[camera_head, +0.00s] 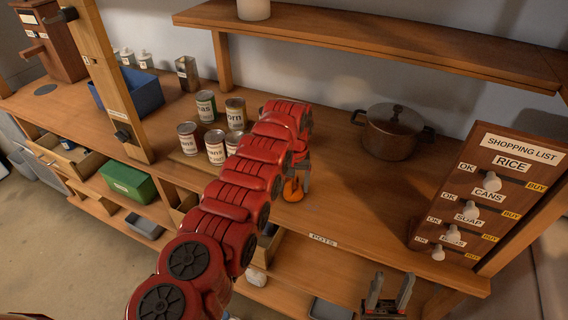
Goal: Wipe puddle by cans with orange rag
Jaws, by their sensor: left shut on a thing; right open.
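Several cans (188,138) stand together on the wooden counter, left of my red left arm. My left gripper (300,182) is low over the counter to the right of the cans and is shut on the orange rag (293,190). Most of the rag and part of the gripper are hidden by the arm. My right gripper (387,294) is open and empty at the bottom of the view, in front of the counter. I cannot make out the puddle; the arm covers part of the counter beside the cans.
A brown pot (391,133) stands on the counter at the back right. A shopping list board (492,195) with knobs stands at the right end. A blue bin (143,92) and a wooden post (112,85) are left of the cans. A shelf (380,38) runs above the counter.

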